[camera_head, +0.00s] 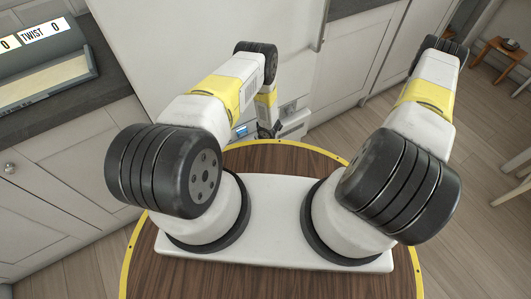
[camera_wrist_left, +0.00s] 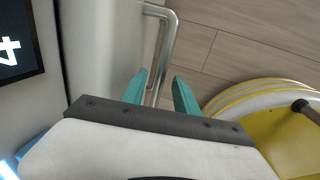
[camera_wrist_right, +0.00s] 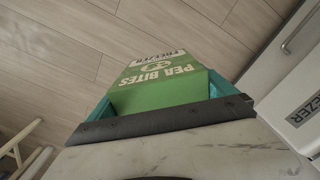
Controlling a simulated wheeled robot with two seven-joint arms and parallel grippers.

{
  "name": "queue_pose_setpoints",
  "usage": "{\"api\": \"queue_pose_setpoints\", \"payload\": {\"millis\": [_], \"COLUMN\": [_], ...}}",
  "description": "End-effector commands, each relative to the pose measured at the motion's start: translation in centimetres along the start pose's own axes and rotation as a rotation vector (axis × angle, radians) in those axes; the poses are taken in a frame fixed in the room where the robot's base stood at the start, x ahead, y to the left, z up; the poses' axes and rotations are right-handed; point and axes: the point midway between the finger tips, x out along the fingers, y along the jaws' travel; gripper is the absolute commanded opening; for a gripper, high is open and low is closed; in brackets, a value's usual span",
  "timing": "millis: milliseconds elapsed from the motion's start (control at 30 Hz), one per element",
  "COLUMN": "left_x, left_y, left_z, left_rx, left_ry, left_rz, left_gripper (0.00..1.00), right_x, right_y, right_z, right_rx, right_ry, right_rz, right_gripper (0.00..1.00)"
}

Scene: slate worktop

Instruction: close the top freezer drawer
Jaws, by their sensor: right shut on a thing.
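My left gripper (camera_wrist_left: 163,92) is open in the left wrist view. Its two teal fingers stand apart, with a metal bar handle (camera_wrist_left: 168,45) on a pale front running between or just beyond them; I cannot tell whether they touch it. My right gripper (camera_wrist_right: 162,98) is shut on a green pea bites box (camera_wrist_right: 160,75), which it holds above the floor. A white front with a FREEZER label (camera_wrist_right: 305,108) and a handle (camera_wrist_right: 300,35) shows at the right of that view. How far the top freezer drawer stands open cannot be seen.
A tall white appliance (camera_head: 180,35) stands ahead, with pale cabinets (camera_head: 65,180) at left and more cabinets (camera_head: 350,70) at right. A grey box (camera_head: 40,65) lies on the dark worktop. Wooden floor (camera_head: 455,120) is open at the right, with a small stool (camera_head: 498,47) beyond.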

Motion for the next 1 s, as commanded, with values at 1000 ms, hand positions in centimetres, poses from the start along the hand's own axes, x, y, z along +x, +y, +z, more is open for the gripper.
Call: {"api": "queue_pose_setpoints", "payload": {"millis": [1000], "left_x": [0.19], "left_y": [0.01], "left_z": [0.02], "left_rx": [0.000], "left_ry": [0.000], "left_rz": [0.000], "left_gripper": [0.00], "right_x": [-0.02], "right_y": [0.01], "right_z": [-0.03], "right_rx": [0.000], "right_ry": [0.001], "right_rz": [0.000], "right_gripper": [0.39]}}
